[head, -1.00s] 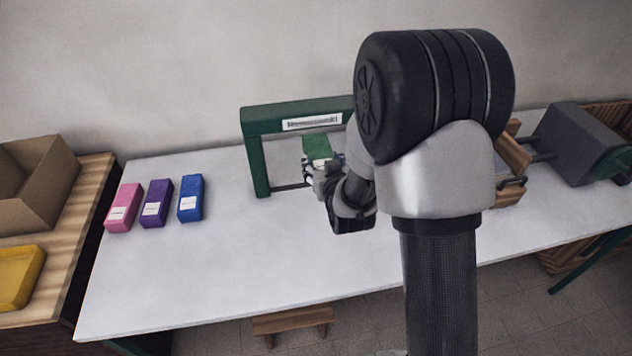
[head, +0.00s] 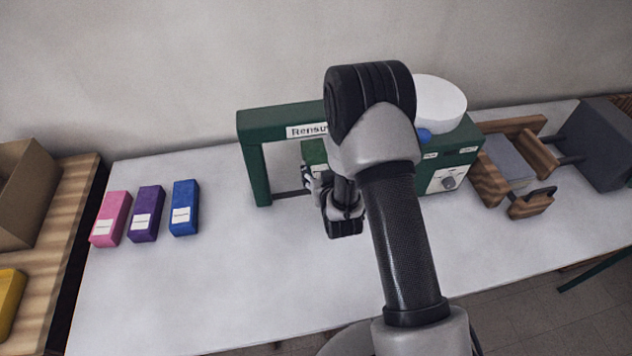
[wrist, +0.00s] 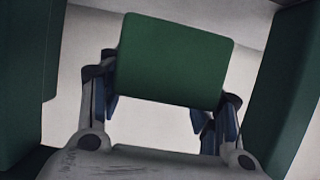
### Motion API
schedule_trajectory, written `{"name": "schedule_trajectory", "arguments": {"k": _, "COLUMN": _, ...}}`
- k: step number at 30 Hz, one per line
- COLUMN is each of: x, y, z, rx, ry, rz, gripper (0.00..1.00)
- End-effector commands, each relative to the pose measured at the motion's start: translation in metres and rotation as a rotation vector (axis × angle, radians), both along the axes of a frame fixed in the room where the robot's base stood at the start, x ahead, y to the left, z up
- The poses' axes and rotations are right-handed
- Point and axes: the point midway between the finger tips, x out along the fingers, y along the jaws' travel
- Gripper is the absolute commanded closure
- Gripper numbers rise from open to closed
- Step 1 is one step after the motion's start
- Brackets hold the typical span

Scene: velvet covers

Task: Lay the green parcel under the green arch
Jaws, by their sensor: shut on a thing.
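The green parcel (wrist: 172,62) is between the fingers of my gripper (wrist: 160,115), which is shut on it. In the head view the parcel (head: 314,152) shows only in part, at the opening of the green arch (head: 257,172). My arm hides the arch's right side and most of the gripper (head: 318,182). In the wrist view green arch posts (wrist: 22,85) stand on both sides of the parcel, with gaps between. The parcel looks slightly tilted there. Whether it touches the table cannot be told.
Pink (head: 111,218), purple (head: 147,213) and blue (head: 184,207) parcels stand in a row on the white table (head: 200,285), left of the arch. A green machine with a dial (head: 453,170) and a wooden vise-like device (head: 515,170) stand on the right. The table's front left is clear.

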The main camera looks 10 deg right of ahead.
Motion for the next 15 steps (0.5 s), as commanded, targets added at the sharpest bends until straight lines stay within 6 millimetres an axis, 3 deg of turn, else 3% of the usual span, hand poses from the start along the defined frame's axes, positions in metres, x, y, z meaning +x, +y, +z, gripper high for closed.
{"name": "schedule_trajectory", "arguments": {"k": 4, "x": -0.001, "y": 0.0, "z": -0.034, "rx": 0.0, "ry": 0.003, "rz": 0.0, "gripper": 0.77}}
{"name": "schedule_trajectory", "arguments": {"k": 15, "x": 0.0, "y": 0.0, "z": -0.071, "rx": 0.0, "ry": 0.0, "rz": 0.0, "gripper": 0.77}}
